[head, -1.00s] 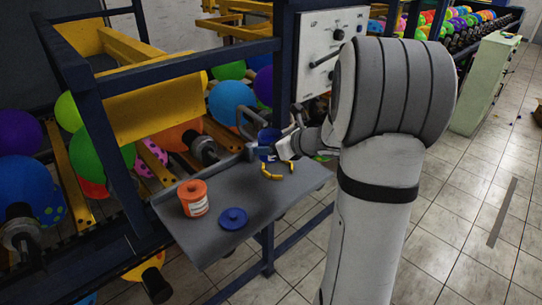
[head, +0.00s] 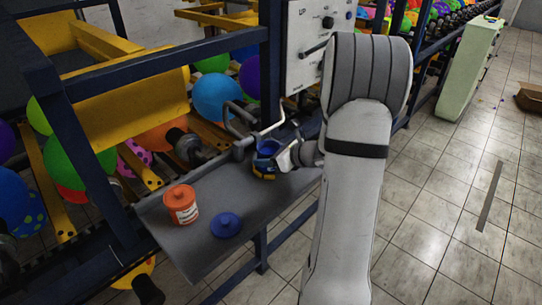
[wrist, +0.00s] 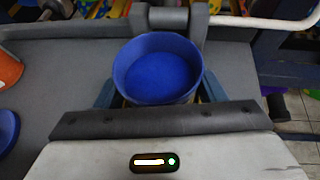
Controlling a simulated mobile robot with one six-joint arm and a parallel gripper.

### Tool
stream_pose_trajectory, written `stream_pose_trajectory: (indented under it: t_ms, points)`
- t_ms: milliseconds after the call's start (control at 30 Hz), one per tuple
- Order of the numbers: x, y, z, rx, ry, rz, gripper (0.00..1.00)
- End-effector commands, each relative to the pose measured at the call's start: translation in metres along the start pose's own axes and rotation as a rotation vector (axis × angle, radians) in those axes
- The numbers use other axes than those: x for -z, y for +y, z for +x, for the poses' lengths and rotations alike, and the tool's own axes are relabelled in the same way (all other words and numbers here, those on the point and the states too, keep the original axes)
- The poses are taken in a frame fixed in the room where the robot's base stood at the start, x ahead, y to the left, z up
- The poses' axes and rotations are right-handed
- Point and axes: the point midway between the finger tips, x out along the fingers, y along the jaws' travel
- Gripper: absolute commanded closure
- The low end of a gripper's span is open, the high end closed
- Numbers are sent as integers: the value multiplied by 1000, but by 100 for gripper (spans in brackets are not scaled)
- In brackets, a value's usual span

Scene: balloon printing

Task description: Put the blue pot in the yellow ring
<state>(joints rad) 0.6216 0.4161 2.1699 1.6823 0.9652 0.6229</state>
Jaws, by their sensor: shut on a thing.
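The blue pot (head: 266,147) is open-topped, upright and empty inside, at the far right end of the grey shelf. My gripper (head: 274,156) is shut on it from the right. In the wrist view the pot (wrist: 157,72) sits between the two fingers of my gripper (wrist: 158,92). The yellow ring (head: 262,171) shows low around the pot's near side in the head view. The pot and gripper hide most of the ring, so I cannot tell whether the pot's base is fully down inside it.
An orange pot (head: 181,204) with a white label and a blue lid (head: 226,225) stand on the grey shelf (head: 190,245) to the left. A bent metal handle (head: 262,130) is close behind the pot. A dark blue frame post (head: 270,60) rises behind.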

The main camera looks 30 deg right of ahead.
Motion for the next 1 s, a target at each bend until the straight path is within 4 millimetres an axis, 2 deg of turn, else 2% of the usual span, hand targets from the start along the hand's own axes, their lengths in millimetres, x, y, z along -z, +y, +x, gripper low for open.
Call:
stream_pose_trajectory:
  t_ms: [433, 467, 500, 700, 1000]
  points:
    - [8, 0, 4, 1, -1, -2, 65]
    - [7, 0, 3, 1, -1, -1, 34]
    - [7, 0, 3, 1, -1, -1, 31]
    - [7, -1, 3, 2, -1, -1, 15]
    - [4, -1, 1, 2, -1, 0, 15]
